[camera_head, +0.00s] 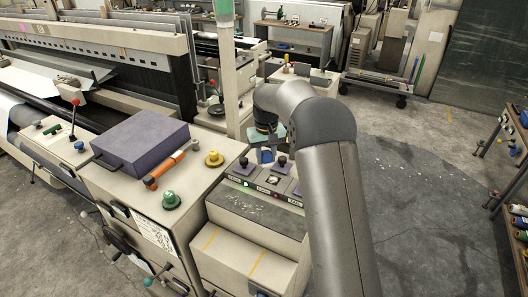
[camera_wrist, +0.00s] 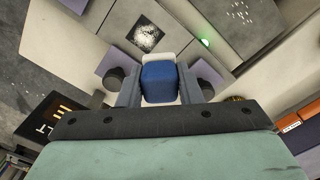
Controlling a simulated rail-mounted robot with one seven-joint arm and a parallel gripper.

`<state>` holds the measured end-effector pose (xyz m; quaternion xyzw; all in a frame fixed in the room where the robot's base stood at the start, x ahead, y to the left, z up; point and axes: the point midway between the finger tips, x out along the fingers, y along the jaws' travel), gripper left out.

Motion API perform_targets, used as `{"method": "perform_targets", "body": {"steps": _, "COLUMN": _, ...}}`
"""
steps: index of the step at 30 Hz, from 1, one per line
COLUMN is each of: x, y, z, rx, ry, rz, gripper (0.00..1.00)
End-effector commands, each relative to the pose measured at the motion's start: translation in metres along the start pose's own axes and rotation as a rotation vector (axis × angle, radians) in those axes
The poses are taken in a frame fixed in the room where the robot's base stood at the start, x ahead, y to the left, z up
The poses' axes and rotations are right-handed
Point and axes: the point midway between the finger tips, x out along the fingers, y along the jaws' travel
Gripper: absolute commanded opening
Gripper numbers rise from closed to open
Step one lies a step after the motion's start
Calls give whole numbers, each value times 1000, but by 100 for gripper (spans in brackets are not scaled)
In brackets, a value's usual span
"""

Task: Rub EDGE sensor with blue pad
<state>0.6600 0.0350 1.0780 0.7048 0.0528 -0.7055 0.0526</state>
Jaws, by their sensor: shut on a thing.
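My gripper (camera_wrist: 160,90) is shut on the blue pad (camera_wrist: 159,80); its two grey fingers press on the pad's sides. A pale piece shows behind the pad's far edge. In the head view my gripper (camera_head: 265,153) is over the back of the control panel (camera_head: 262,210), with the blue pad (camera_head: 266,157) partly visible. A dark square with a white speckled patch (camera_wrist: 146,35) lies just beyond the pad in the wrist view; it also shows on the panel (camera_head: 271,180). The panel labels are too small to read, so I cannot tell which part is EDGE. Contact cannot be told.
Black knobs on purple squares (camera_head: 245,163) (camera_head: 281,162) stand close on both sides of my gripper. A green light (camera_wrist: 205,42) glows on the panel. A purple box (camera_head: 142,143), an orange-handled tool (camera_head: 165,168) and yellow (camera_head: 214,158) and green (camera_head: 171,200) knobs are left.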

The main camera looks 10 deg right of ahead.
Motion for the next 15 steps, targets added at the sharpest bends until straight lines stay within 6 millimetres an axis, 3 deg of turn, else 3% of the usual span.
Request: {"method": "perform_targets", "body": {"steps": 15, "x": 51, "y": -1, "z": 0, "rx": -1, "ry": -1, "rz": 0, "gripper": 14}}
